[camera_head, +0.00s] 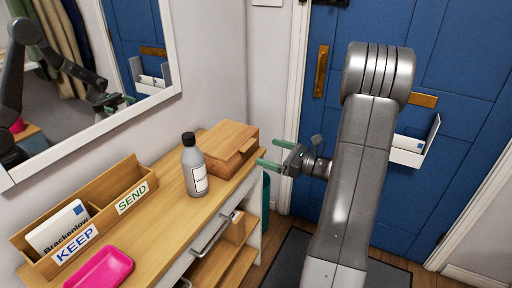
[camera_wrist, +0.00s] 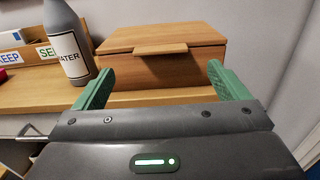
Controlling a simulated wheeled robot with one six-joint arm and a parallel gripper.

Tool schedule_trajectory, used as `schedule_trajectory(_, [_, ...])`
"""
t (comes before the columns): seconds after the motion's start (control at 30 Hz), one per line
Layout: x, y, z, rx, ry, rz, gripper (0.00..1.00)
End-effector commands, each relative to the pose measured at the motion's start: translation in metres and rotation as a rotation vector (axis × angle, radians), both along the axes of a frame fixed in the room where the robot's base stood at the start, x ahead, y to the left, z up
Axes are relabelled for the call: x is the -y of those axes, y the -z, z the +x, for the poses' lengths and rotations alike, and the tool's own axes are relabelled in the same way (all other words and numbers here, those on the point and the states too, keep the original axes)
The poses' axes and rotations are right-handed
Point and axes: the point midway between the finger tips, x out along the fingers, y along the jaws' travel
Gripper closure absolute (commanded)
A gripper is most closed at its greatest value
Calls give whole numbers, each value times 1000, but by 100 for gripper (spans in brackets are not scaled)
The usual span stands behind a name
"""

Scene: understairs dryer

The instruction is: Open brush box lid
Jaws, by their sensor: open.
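The brush box (camera_head: 228,142) is a wooden box at the far right end of the wooden console top. Its lid (camera_wrist: 160,36) is closed and has a small wooden lip (camera_wrist: 146,49) jutting from the front edge. My gripper (camera_head: 273,155) has green fingers and is just off the console's right edge, pointing at the box. In the wrist view the open fingers (camera_wrist: 158,85) are spread in front of the box, with nothing between them. They look apart from the box. The box's inside is hidden.
A grey bottle labelled WATER (camera_head: 193,165) stands close left of the box. A wooden KEEP/SEND sorter (camera_head: 90,218) and a pink tray (camera_head: 98,268) are further left. A mirror (camera_head: 90,75) hangs behind. A blue door (camera_head: 425,55) with a letter holder (camera_head: 412,146) is at right.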

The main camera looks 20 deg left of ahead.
Motion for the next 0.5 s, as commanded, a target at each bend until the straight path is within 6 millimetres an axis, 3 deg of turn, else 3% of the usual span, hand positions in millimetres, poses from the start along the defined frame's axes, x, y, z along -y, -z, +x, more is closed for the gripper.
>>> schedule_trajectory(0.2, [-42,0,2,0,-3,0,5])
schedule_trajectory(0.5, [-64,0,5,0,0,0,5])
